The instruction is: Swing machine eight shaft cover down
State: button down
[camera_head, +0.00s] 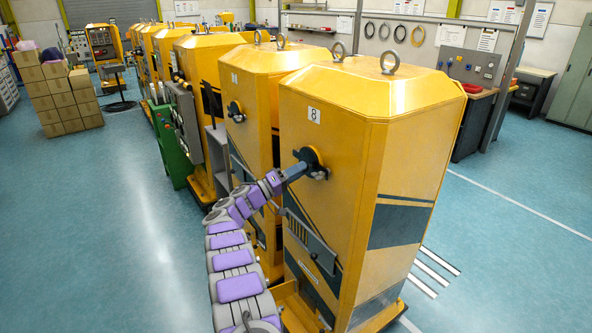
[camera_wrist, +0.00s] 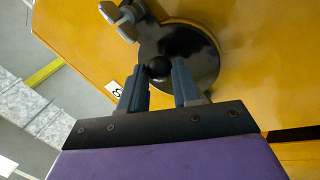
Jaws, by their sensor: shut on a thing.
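Machine eight (camera_head: 330,125) is a tall yellow cabinet at centre right in the head view, with a white "8" label (camera_head: 314,115). Its shaft cover (camera_head: 308,155) is a dark round plate on the left face. In the wrist view the cover (camera_wrist: 200,58) is a glossy black disc with a small dark knob (camera_wrist: 158,68). My gripper (camera_head: 298,168) reaches the cover from the left. Its two grey fingers (camera_wrist: 160,75) are shut on the knob. A grey metal shaft end (camera_wrist: 124,20) sticks out beside the disc, apart from the fingers.
A similar yellow machine (camera_head: 245,90) stands close behind to the left, with more in a row beyond. A grey hinged bracket (camera_head: 312,240) juts from machine eight's face below my arm. Stacked cardboard boxes (camera_head: 60,95) stand far left. The blue floor (camera_head: 100,220) at left is clear.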

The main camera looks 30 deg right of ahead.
jog(key=shift+s+d+f, duration=0.1)
jog(key=shift+f, duration=0.35)
jog(key=c, duration=0.8)
grip_release()
jog(key=shift+r, duration=0.1)
jog(key=shift+a, duration=0.2)
jog(key=p+v, duration=0.2)
jog(key=v, duration=1.5)
jog(key=shift+w+a+p, duration=0.15)
jog(key=shift+w+p, duration=0.05)
jog(key=shift+p, duration=0.15)
